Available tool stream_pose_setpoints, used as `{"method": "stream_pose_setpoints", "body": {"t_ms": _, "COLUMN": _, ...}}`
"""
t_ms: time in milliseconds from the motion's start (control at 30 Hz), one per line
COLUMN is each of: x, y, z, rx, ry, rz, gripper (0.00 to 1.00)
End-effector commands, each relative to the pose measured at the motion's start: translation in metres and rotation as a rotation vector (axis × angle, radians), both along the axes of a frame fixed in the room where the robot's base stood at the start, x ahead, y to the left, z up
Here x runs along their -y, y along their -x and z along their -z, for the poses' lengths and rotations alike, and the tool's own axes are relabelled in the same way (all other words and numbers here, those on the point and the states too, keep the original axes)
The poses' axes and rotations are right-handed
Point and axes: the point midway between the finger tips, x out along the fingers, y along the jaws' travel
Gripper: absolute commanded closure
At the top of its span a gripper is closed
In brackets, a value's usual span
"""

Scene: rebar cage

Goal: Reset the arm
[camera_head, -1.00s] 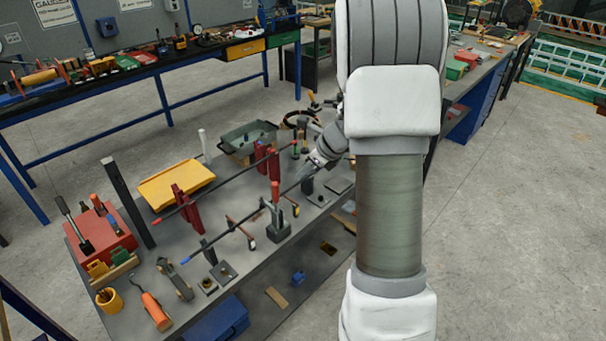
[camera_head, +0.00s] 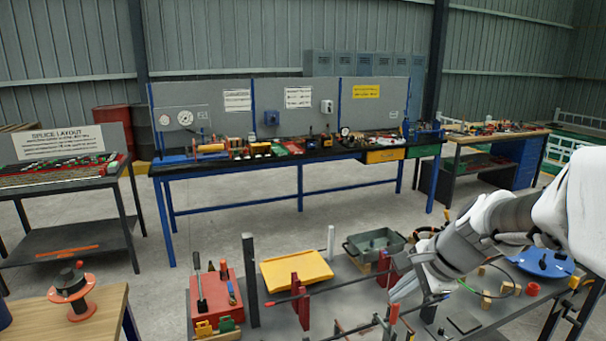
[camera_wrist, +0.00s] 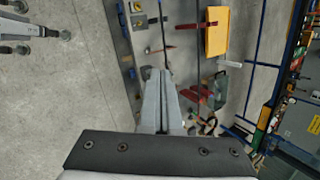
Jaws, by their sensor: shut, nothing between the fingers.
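The rebar (camera_head: 335,294) also shows in the head view, lying across red uprights (camera_head: 301,300). I cannot tell how far the fingertips are above it.
A yellow tray (camera_head: 296,268), a red toolbox (camera_head: 217,298) and a green-grey bin (camera_head: 374,246) stand on the near workbench. A dark post (camera_head: 251,279) rises beside the toolbox. A long tool bench (camera_head: 300,160) stands behind, with open floor between.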

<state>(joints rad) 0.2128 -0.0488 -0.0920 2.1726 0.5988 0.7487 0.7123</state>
Motion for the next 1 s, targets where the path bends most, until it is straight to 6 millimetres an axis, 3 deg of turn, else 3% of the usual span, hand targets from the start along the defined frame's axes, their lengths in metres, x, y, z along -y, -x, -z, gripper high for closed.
{"method": "stream_pose_setpoints", "body": {"t_ms": 200, "x": -0.033, "y": 0.065, "z": -0.029, "rx": 0.106, "ry": 0.271, "rz": -0.432, "gripper": 1.00}}
{"method": "stream_pose_setpoints", "body": {"t_ms": 500, "x": -0.044, "y": 0.145, "z": -0.041, "rx": 0.206, "ry": 0.661, "rz": -0.956, "gripper": 1.00}}
{"method": "stream_pose_setpoints", "body": {"t_ms": 700, "x": -0.039, "y": 0.173, "z": -0.041, "rx": 0.224, "ry": 0.831, "rz": -1.153, "gripper": 1.00}}
{"method": "stream_pose_setpoints", "body": {"t_ms": 1000, "x": -0.037, "y": 0.179, "z": -0.040, "rx": 0.225, "ry": 0.873, "rz": -1.203, "gripper": 1.00}}
